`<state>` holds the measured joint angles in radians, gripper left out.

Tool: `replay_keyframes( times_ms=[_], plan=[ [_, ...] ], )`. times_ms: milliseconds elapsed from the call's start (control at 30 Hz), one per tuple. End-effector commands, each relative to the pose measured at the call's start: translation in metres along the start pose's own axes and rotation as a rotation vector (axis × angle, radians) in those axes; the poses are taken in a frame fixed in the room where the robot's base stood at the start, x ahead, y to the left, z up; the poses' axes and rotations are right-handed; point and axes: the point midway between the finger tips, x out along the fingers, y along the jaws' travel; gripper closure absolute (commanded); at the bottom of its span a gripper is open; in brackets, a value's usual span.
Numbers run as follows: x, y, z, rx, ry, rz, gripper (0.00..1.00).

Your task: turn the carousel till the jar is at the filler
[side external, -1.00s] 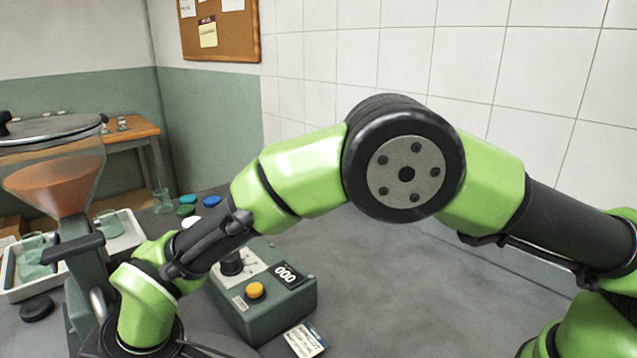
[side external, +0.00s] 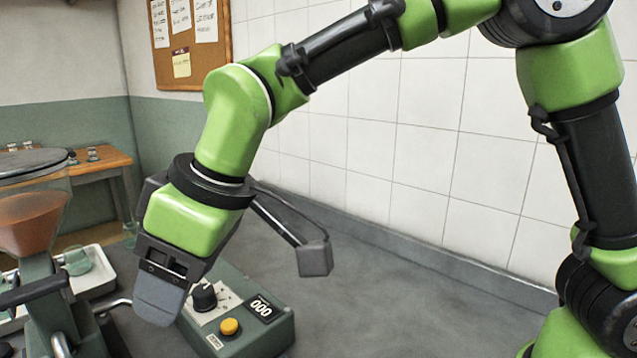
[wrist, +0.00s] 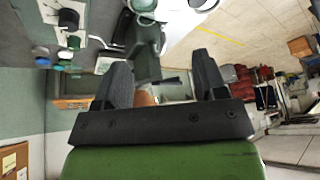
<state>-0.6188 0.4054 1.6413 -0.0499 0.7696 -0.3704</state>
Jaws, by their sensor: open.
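My gripper (wrist: 160,78) is open and empty, its two dark fingers spread in the wrist view. In the side view it hangs beside the control box, and only one grey finger shows clearly. The filler, with a brown-filled hopper (side external: 32,222), stands at the left edge; part of its stand (wrist: 147,50) shows beyond my fingers in the wrist view. A white round surface (wrist: 190,22), perhaps the carousel, is cut off at the top there. A greenish glass jar (wrist: 143,6) is near it; I cannot tell whether it sits on it. The carousel is not clear in the side view.
A green control box (side external: 245,335) with a black knob, a yellow button and a display reading 000 stands under my gripper. A white tray (side external: 100,282) holds glassware behind the filler. The grey bench (side external: 400,300) to the right is clear.

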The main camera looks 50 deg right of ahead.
Motion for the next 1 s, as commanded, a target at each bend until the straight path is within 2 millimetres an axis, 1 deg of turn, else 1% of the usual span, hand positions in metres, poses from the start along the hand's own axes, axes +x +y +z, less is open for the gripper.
replay_keyframes(
  times_ms=[33,300,600,800,1000],
  plan=[
    [-0.010,0.006,0.003,0.029,0.010,0.007,0.35],
    [-0.055,0.033,0.026,0.189,0.050,0.041,0.35],
    [-0.097,0.052,0.061,0.364,0.098,0.078,0.35],
    [-0.111,0.057,0.076,0.434,0.116,0.091,0.35],
    [-0.115,0.058,0.081,0.453,0.120,0.095,0.35]
  ],
)
